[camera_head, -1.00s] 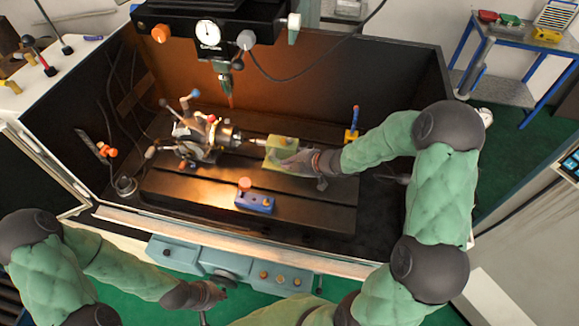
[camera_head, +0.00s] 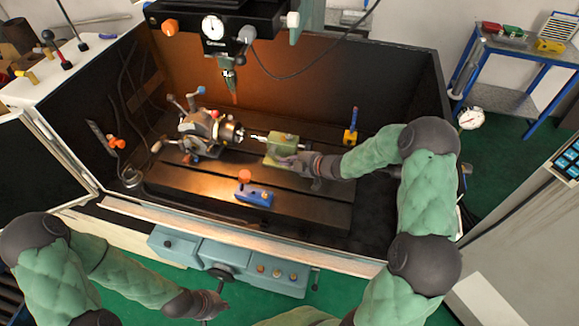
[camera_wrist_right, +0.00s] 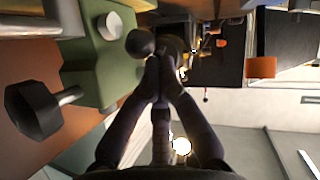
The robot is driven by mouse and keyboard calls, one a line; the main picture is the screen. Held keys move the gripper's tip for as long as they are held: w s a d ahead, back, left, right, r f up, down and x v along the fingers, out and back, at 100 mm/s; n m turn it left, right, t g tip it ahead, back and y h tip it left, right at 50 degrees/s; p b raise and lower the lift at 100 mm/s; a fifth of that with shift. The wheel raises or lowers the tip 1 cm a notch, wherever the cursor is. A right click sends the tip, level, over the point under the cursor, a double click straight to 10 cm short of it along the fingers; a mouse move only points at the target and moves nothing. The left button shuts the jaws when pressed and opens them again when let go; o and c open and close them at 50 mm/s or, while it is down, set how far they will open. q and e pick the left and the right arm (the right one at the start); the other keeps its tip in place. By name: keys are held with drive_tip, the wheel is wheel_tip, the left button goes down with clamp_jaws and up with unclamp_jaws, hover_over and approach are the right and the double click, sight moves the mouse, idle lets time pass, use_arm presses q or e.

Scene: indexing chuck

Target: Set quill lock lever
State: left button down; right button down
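A green tailstock block (camera_head: 281,148) stands on the dark machine table, right of the indexing chuck (camera_head: 212,132). It fills the upper left of the right wrist view (camera_wrist_right: 105,65), with a dark round-knobbed lever (camera_wrist_right: 140,43) and a dark faceted knob on a stem (camera_wrist_right: 36,108). I cannot tell which one is the quill lock lever. My right gripper (camera_wrist_right: 160,62) has its fingertips together just beside the round knob; contact is unclear. In the head view, the right gripper (camera_head: 300,162) is at the tailstock's right end. My left gripper (camera_head: 218,303) hangs before the machine, its fingers unclear.
A blue block (camera_head: 254,196) with an orange knob sits at the table's front. A blue-and-yellow piece (camera_head: 351,127) stands behind my right forearm. The spindle (camera_head: 230,80) hangs above the table.

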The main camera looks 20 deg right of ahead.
drive_tip(key=shift+s+a+f, duration=0.1)
drive_tip(key=shift+a+f, duration=0.05)
drive_tip(key=shift+f, duration=0.45)
drive_tip(key=shift+w+a+f, duration=0.15)
drive_tip(key=shift+w+f, duration=0.25)
drive_tip(key=shift+f, duration=0.35)
use_arm(q)
drive_tip(key=shift+s+f+b, duration=0.35)
drive_tip(key=shift+f, duration=0.1)
use_arm(e)
drive_tip(key=shift+w+a+f, duration=0.25)
drive_tip(key=shift+a+f, duration=0.2)
drive_tip(key=shift+f, duration=0.05)
